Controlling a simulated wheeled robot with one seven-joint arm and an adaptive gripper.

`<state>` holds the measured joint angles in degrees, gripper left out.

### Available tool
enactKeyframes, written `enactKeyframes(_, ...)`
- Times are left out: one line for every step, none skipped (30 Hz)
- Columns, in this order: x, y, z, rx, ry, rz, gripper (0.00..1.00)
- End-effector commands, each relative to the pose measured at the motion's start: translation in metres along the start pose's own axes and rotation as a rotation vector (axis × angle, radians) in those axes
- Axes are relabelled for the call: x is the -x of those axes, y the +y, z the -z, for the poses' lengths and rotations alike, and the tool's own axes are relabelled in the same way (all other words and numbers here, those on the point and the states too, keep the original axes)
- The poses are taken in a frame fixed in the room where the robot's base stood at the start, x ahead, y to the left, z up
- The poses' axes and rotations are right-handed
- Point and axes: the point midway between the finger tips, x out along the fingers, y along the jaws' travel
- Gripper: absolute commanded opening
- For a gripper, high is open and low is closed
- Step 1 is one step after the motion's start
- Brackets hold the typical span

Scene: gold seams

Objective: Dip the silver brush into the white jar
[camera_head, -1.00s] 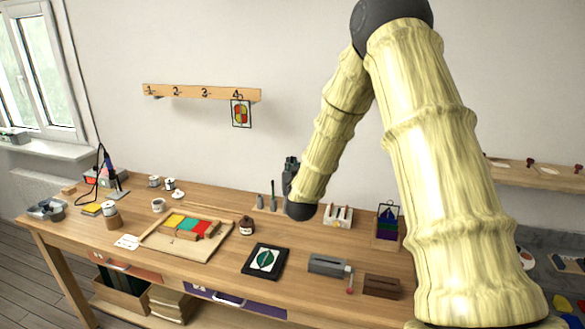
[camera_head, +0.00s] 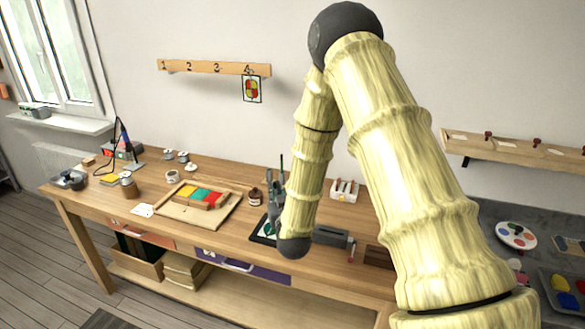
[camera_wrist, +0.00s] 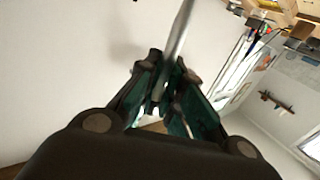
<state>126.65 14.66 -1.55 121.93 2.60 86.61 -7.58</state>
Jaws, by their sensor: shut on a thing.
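My gripper (camera_head: 275,207) is over the table near the dark framed picture, partly hidden by my arm. In the wrist view my gripper (camera_wrist: 170,105) is shut on a slim silver-grey shaft, the silver brush (camera_wrist: 180,35), which runs up past the fingertips and out of the picture. Its bristles cannot be made out. A small white open vessel (camera_head: 172,177), perhaps the white jar, stands at the left back of the table, well left of my gripper. Several small pale pots stand behind it; I cannot tell for sure which is the white jar.
A wooden tray (camera_head: 177,215) with coloured blocks lies between my gripper and the white vessel. A dark brown jar (camera_head: 255,197) stands just left of my gripper. A grey box (camera_head: 331,235) and a white rack (camera_head: 344,190) stand to the right.

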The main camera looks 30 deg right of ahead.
Motion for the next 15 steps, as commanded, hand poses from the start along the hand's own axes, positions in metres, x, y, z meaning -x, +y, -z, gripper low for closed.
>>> enactKeyframes(0.011, -0.016, -0.018, 0.003, -0.008, 0.027, 0.0)
enactKeyframes(0.017, -0.026, -0.025, 0.002, -0.006, 0.042, 0.0)
enactKeyframes(0.025, -0.037, -0.035, 0.002, -0.007, 0.061, 0.0)
enactKeyframes(0.031, -0.046, -0.043, 0.002, -0.006, 0.076, 0.0)
enactKeyframes(0.037, -0.056, -0.05, 0.001, -0.006, 0.09, 0.0)
enactKeyframes(0.044, -0.067, -0.06, 0.001, -0.006, 0.108, 0.0)
enactKeyframes(0.05, -0.075, -0.066, 0.001, -0.005, 0.121, 0.0)
enactKeyframes(0.054, -0.082, -0.072, 0.001, -0.005, 0.132, 0.0)
enactKeyframes(0.061, -0.091, -0.079, 0.0, -0.003, 0.146, 0.0)
enactKeyframes(0.064, -0.097, -0.084, 0.001, -0.004, 0.156, 0.0)
enactKeyframes(0.067, -0.102, -0.088, 0.001, -0.003, 0.164, 0.0)
enactKeyframes(0.072, -0.108, -0.093, 0.001, -0.002, 0.175, 0.0)
enactKeyframes(0.075, -0.113, -0.098, 0.0, -0.002, 0.183, 0.0)
enactKeyframes(0.077, -0.117, -0.101, 0.0, -0.002, 0.189, 0.0)
enactKeyframes(0.081, -0.123, -0.105, 0.0, -0.001, 0.197, 0.0)
